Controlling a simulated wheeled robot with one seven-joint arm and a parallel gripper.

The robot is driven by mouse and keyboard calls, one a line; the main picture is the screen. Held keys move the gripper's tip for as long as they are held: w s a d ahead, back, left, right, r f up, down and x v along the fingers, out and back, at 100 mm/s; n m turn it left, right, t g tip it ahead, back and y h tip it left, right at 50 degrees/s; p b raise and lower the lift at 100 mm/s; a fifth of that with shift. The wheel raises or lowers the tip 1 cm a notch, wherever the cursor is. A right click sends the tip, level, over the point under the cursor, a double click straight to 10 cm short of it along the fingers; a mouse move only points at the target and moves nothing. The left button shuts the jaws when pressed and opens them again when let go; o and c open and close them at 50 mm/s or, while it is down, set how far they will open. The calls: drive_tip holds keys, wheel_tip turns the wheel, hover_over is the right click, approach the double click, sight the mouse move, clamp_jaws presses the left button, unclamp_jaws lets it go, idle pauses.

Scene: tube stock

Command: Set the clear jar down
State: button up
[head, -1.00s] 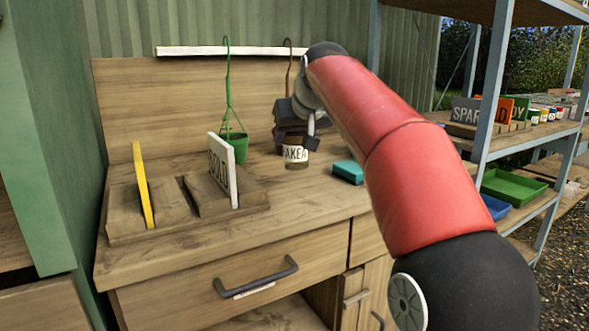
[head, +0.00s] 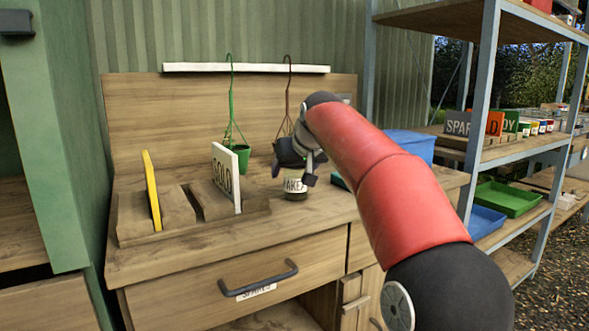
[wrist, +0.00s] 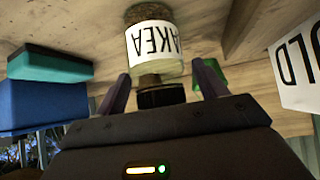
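The clear jar (head: 296,182) has a white label reading "AKEA", brown contents at its bottom and a dark lid. It is upright and its base seems to rest on the wooden bench (head: 330,205). In the wrist view the jar (wrist: 154,48) appears upside down, ahead of the fingers. My gripper (head: 294,174) is around the jar's upper end, with one finger on each side. In the wrist view my gripper (wrist: 162,70) is open, with gaps between both fingers and the black lid. In the head view the gripper's body hides the lid.
A wooden rack with a yellow plate (head: 151,190) and a "SOLD" sign (head: 226,177) stands left of the jar. A green hanging pot (head: 240,158) is behind it. A teal block (wrist: 48,66) and a blue box (head: 408,147) are to the right, partly behind my arm.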

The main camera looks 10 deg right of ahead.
drive_tip(key=v, duration=1.2)
drive_tip(key=shift+r, duration=0.1)
drive_tip(key=s+a+f+m+g+h, duration=0.1)
drive_tip(key=s+f+g, duration=0.2)
drive_tip(key=s+f, duration=2.6)
wheel_tip(320, 180, down, 3)
drive_tip(key=shift+s+a+r+g, duration=0.15)
drive_tip(key=shift+s+r+g, duration=0.1)
drive_tip(key=shift+s+g, duration=0.15)
